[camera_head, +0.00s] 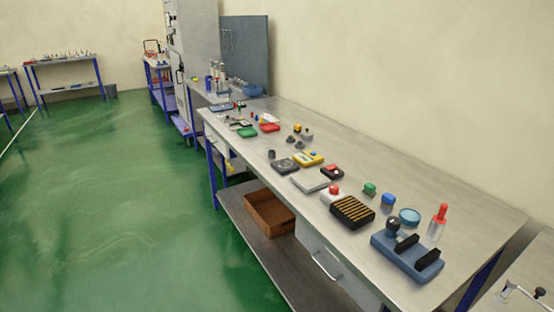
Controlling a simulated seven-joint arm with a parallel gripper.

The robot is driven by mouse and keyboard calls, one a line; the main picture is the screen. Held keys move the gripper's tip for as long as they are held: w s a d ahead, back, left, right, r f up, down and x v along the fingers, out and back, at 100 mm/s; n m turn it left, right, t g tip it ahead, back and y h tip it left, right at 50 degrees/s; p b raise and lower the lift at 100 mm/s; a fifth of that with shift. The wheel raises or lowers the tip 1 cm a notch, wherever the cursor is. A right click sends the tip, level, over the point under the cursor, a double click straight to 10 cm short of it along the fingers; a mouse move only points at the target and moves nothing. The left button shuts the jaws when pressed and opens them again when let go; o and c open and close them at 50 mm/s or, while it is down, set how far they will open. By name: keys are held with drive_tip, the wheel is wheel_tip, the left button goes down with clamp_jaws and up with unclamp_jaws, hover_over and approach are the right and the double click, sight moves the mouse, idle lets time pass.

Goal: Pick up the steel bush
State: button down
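I cannot tell for sure which part is the steel bush. A small dark grey cylinder (272,154) stands upright near the front edge of the long steel workbench (430,180). Behind it is a group of small grey metal parts: a dark one (290,142), another low one (300,145), and a lighter one (308,135) beside a yellow piece (297,128). They are too small to see whether any has a hole. My gripper is not in view.
A grey square block (285,166), a yellow box (309,158) and a grey plate (310,181) lie nearby. Farther right are a black striped block (352,211), a blue fixture (407,257) and a red-topped bottle (437,223). The bench's back strip is mostly clear.

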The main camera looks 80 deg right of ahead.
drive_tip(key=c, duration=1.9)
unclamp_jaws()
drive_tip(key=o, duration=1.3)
